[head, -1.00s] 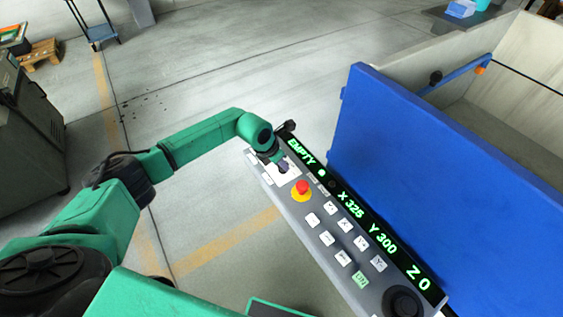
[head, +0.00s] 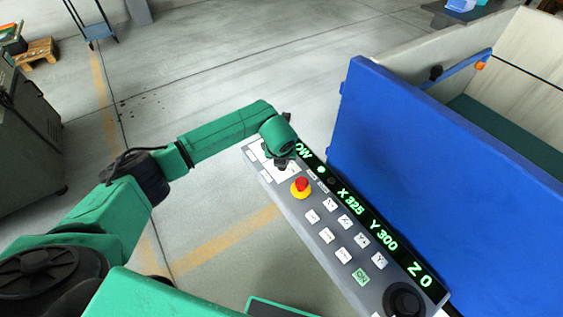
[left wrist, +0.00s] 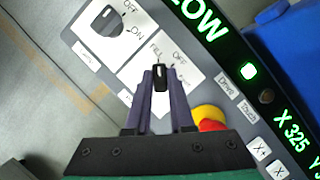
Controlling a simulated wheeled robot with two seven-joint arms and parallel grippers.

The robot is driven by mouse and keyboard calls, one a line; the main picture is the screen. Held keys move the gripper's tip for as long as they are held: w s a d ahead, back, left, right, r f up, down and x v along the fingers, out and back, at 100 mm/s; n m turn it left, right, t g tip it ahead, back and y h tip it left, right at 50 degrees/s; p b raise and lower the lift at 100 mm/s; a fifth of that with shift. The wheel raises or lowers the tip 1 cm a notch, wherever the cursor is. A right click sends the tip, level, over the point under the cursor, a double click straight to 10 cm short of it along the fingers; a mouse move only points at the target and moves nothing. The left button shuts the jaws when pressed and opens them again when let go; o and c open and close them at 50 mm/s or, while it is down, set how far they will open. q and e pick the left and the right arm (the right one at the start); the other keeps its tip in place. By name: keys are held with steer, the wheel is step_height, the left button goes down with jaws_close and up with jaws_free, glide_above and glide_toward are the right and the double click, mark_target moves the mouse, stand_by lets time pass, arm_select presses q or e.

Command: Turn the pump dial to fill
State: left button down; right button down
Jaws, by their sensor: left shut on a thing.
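The control panel (head: 300,215) is a long grey box with a green-lettered display strip (head: 375,225). The black pump dial (left wrist: 160,77) sits on a white plate marked FILL and OFF in the left wrist view. Its upper end points up, close to the FILL label. My left gripper (left wrist: 160,86) is shut on this dial, one finger on each side. In the head view my left gripper (head: 282,162) is over the panel's far end, and my wrist hides the dial. The display ends in LOW in the left wrist view; its start is cut off. My right gripper is not in view.
A second black dial (left wrist: 107,20), marked OFF and ON, sits beside the pump dial. A red emergency button on a yellow base (head: 301,187) and several white keys are close by. A blue tank wall (head: 440,170) stands right of the panel.

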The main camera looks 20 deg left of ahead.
arm_select(q)
steer(key=shift+w+r+n, duration=0.15)
steer(key=shift+n, duration=0.35)
steer(key=c, duration=0.8)
jaws_free()
steer(key=b+v, duration=0.3)
steer(key=v, duration=1.1)
steer(key=shift+d+r, duration=0.2)
